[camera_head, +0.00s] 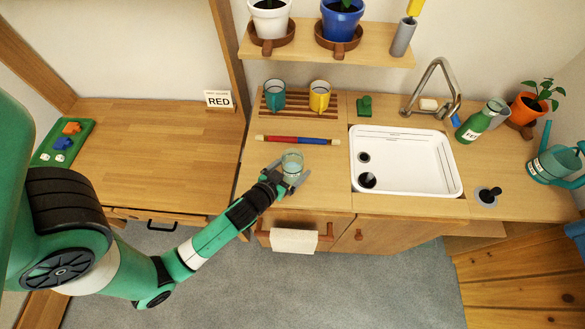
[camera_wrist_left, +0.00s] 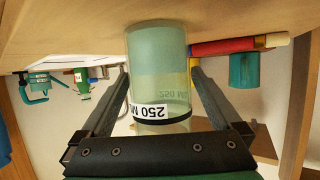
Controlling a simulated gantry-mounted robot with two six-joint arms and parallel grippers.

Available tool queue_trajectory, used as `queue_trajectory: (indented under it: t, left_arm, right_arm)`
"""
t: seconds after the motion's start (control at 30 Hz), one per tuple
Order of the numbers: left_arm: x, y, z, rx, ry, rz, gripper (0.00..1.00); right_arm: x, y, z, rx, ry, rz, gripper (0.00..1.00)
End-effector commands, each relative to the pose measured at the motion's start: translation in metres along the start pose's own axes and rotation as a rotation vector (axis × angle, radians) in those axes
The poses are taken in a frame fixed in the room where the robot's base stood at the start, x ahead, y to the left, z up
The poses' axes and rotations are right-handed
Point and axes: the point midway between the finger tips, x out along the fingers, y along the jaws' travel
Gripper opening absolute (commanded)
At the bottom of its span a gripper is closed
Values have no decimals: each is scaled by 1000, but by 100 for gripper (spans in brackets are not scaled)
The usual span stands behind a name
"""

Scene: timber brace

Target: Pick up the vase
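A clear, pale-green glass cylinder (camera_head: 292,163) stands upright on the wooden counter left of the sink. It is the most vase-like thing in view. In the left wrist view the glass (camera_wrist_left: 158,65) appears upside down, with a dark band and a "250 ML" label. My left gripper (camera_head: 289,178) reaches it from the front left, low at the counter. Its two fingers lie on either side of the glass and look spread, with no clear grip on it. Whether a fingertip touches the glass, I cannot tell. My right gripper is not in view.
A red and blue rod (camera_head: 297,140) lies just behind the glass. Green (camera_head: 272,95) and yellow (camera_head: 319,96) mugs stand on a slatted rack. The white sink (camera_head: 420,165) is to the right, with a green bottle (camera_head: 475,127) beyond. The left worktop (camera_head: 150,150) is mostly clear.

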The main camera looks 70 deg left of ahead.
Motion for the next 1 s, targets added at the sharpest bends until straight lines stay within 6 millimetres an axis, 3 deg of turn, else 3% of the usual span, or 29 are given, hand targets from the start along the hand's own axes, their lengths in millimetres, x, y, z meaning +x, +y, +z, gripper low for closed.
queue_trajectory:
  t: [0.07,0.5,0.8,1.0]
  left_arm:
    - [0,0,0,0,0,0,82]
    - [0,0,0,0,1,0,3]
    - [-1,0,-4,0,3,1,0]
    - [-8,2,-23,1,4,4,0]
  right_arm:
    - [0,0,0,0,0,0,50]
    - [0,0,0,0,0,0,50]
    - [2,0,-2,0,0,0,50]
    - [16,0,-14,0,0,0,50]
